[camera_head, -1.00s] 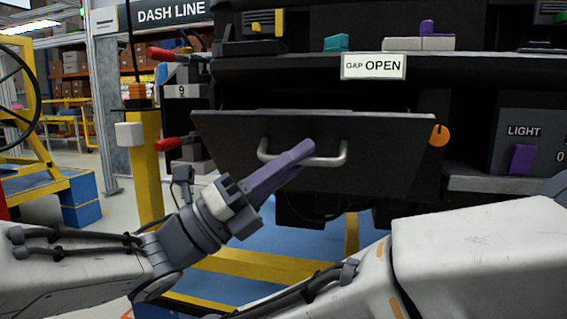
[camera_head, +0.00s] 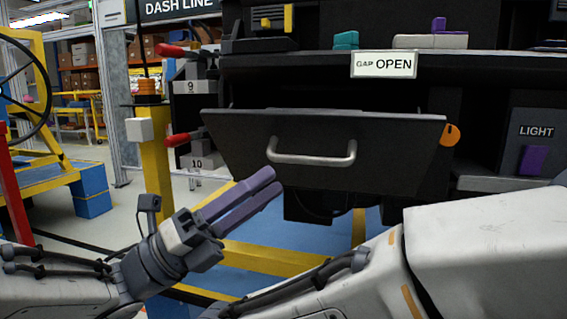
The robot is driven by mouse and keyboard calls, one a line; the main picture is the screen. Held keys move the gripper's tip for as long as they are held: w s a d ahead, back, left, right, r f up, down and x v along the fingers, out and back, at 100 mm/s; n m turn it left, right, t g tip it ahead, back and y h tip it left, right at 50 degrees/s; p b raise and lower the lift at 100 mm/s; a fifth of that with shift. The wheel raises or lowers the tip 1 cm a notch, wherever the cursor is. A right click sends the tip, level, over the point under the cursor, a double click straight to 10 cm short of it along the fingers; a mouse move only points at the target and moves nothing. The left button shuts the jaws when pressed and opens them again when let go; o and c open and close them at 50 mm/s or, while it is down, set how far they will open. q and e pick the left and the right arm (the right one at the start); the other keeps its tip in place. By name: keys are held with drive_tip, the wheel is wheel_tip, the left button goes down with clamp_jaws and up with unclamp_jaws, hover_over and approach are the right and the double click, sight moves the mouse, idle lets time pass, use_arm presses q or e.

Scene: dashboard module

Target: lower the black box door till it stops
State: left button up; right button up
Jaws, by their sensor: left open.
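The black box door (camera_head: 320,180) is a dark panel under the dashboard shelf. It is tilted, its top edge leaning out toward me. A silver bar handle (camera_head: 312,160) runs across its front, and an orange round knob (camera_head: 450,135) sits at its right end. My left gripper (camera_head: 272,183) is in front of the door, below and left of the handle. Its two purple fingers are apart from each other and empty, clear of the handle. My right arm (camera_head: 480,245) crosses the lower right; its gripper is out of view.
A sign reading "GAP OPEN" (camera_head: 384,64) hangs on the shelf edge above the door. A panel marked "LIGHT" (camera_head: 535,145) with a purple switch is at the right. Red-handled levers (camera_head: 178,139) and a yellow post (camera_head: 157,185) stand left of the door.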

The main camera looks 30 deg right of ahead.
use_arm(q)
drive_tip(key=shift+v, duration=1.6)
